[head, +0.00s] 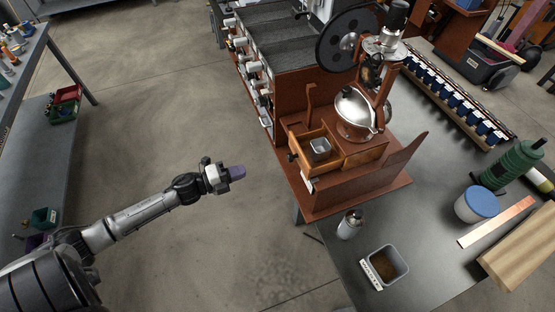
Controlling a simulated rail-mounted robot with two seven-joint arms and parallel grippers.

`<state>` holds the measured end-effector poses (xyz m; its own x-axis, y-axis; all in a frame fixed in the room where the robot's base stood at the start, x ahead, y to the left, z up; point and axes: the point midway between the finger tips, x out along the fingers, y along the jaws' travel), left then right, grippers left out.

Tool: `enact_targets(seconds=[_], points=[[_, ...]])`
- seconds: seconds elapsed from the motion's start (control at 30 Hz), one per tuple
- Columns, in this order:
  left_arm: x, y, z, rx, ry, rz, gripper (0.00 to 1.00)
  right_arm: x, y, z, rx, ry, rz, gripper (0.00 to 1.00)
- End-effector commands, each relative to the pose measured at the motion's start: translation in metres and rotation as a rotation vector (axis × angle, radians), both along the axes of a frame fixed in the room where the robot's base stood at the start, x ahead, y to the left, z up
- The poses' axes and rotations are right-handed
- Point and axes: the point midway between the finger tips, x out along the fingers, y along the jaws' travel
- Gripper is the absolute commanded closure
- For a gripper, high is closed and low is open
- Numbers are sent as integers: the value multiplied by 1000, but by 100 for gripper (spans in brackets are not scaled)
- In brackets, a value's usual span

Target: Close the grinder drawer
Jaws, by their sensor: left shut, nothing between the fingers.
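The grinder (362,112) stands on a reddish wooden base, with a silver domed body and a large dark wheel. Its wooden drawer (301,144) is pulled out toward the left, with a dark knob (292,157) on its front. A small metal cup (320,148) sits inside the drawer. My left gripper (238,173) is shut and empty, with purple-grey fingertips. It is to the left of the drawer and a little below it in the picture, apart from the knob, over the floor. My right gripper is not in view.
A grey bin of brown grounds (385,267) and a small canister (350,224) stand on the grey table at the front. A blue-lidded tub (477,205) and a green bottle (513,163) are at right. Floor left of the drawer is clear.

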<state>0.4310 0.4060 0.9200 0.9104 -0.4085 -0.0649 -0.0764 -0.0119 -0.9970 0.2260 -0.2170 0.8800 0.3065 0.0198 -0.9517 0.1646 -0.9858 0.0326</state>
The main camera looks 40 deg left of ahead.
Motion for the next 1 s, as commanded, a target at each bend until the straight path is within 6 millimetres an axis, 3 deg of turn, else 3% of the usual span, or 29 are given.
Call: enact_targets(seconds=[0.27,0.7,1.0], points=[[11,-12,3,31,-39,-42,100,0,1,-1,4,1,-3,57],[79,-45,0,29,-38,-39,100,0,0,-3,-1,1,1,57],[112,-62,-3,30,-35,-38,100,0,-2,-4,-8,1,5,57]])
